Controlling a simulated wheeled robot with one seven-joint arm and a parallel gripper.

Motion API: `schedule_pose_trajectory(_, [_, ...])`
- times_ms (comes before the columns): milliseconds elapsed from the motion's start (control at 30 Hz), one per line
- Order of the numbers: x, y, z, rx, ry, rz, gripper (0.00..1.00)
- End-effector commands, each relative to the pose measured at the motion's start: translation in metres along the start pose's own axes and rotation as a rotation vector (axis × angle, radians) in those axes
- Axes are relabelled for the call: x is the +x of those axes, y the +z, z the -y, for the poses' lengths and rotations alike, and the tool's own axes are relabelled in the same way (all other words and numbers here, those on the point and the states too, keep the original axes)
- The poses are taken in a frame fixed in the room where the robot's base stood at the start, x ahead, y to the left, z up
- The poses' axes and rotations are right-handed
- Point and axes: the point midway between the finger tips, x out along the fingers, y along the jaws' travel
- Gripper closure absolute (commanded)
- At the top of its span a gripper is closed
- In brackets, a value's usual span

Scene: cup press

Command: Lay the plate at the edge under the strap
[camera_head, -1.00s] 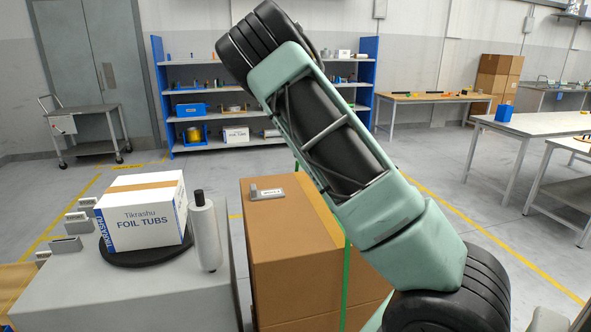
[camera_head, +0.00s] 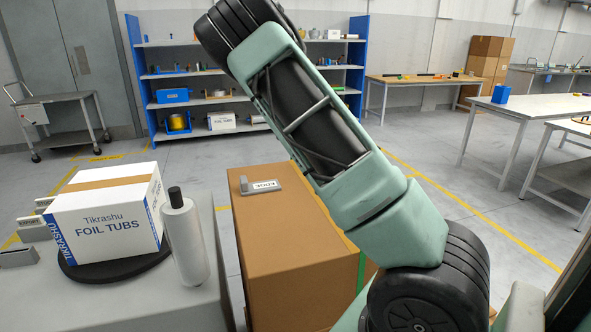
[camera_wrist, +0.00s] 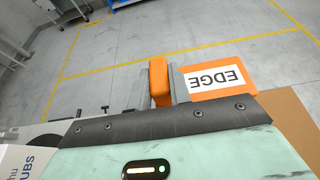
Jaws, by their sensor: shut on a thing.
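My gripper (camera_wrist: 159,88) shows in the wrist view, shut on the upright orange flange of the plate (camera_wrist: 220,79). The plate is orange with a white label reading EDGE, which appears upside down, and it sticks out to the right of the fingers. The green strap (camera_head: 362,270) shows in the head view as a short piece on the side of the brown carton (camera_head: 265,220); my arm hides the rest. My gripper and the plate are not visible in the head view. I cannot tell the plate's distance from the strap.
A grey labelled bracket (camera_head: 260,186) lies on the carton's top. At left, a grey bench (camera_head: 130,295) bears a white FOIL TUBS box (camera_head: 105,215) on a black disc and a white film roll (camera_head: 185,240). Shelves and tables stand farther back; the floor between is open.

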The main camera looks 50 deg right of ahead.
Motion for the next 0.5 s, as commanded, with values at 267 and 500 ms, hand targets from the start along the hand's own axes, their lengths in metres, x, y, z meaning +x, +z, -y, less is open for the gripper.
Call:
schedule_pose_trajectory(267, [0.015,-0.035,0.0,0.0,0.0,0.0,1.0])
schedule_pose_trajectory(500, [0.023,-0.055,0.0,-0.001,-0.001,-0.003,1.0])
